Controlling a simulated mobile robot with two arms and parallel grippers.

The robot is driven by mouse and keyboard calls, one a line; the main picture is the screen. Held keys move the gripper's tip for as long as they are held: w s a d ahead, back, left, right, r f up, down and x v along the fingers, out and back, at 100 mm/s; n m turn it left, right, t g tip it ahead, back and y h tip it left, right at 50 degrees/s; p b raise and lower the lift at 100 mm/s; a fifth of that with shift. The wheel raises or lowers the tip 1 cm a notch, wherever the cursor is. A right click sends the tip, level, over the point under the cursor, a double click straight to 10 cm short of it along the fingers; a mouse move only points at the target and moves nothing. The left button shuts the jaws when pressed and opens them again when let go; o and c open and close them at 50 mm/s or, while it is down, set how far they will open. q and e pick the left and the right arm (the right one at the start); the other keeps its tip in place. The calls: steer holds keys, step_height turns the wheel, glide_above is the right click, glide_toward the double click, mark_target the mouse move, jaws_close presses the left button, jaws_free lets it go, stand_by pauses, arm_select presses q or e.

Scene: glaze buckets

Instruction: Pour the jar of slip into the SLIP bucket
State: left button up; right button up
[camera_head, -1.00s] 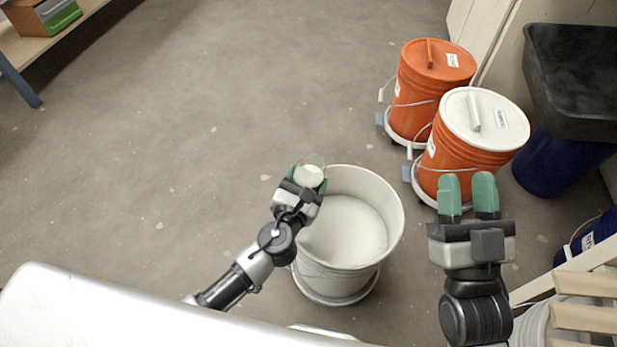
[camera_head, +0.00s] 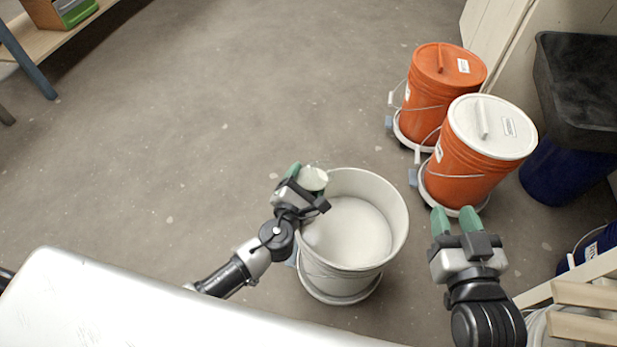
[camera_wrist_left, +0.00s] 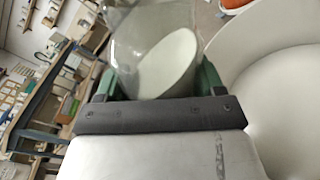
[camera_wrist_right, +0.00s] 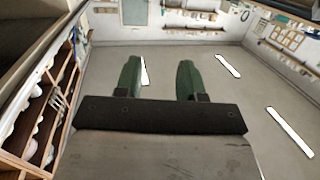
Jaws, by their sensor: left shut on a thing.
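My left gripper (camera_head: 303,181) is shut on a clear glass jar (camera_wrist_left: 138,30) with white slip in it. The jar also shows in the head view (camera_head: 314,179), at the left rim of an open white bucket (camera_head: 335,277). In the left wrist view the slip's surface (camera_wrist_left: 168,62) lies slanted in the jar. I see no stream leaving it. The bucket holds white liquid (camera_head: 352,232); no label shows on it, and it stands on a round white base. My right gripper (camera_head: 456,221) is open and empty, right of the bucket; its parted fingers show in the right wrist view (camera_wrist_right: 158,78).
Two orange buckets, one with an orange lid (camera_head: 448,62) and one with a white lid (camera_head: 492,127), stand at the right on wheeled bases. A black bin (camera_head: 580,85) and wooden slats (camera_head: 585,294) are further right. The floor left of the white bucket is clear.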

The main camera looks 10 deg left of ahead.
arm_select(q)
steer(key=shift+a+m, duration=0.25)
steer(key=shift+m, duration=0.25)
steer(key=shift+f+m+p, duration=0.15)
steer(key=shift+m+p, duration=0.15)
steer(key=shift+p, duration=0.1)
steer(key=shift+a+f+m+y+p, duration=0.25)
steer(key=shift+f+m+y+p, duration=0.25)
steer(key=shift+m, duration=0.3)
arm_select(e)
steer(key=s+d+f+g+h, duration=0.1)
steer(key=s+f+g, duration=0.2)
steer(key=f+g, duration=0.2)
steer(key=shift+d+f+h, duration=0.3)
steer(key=shift+d, duration=0.1)
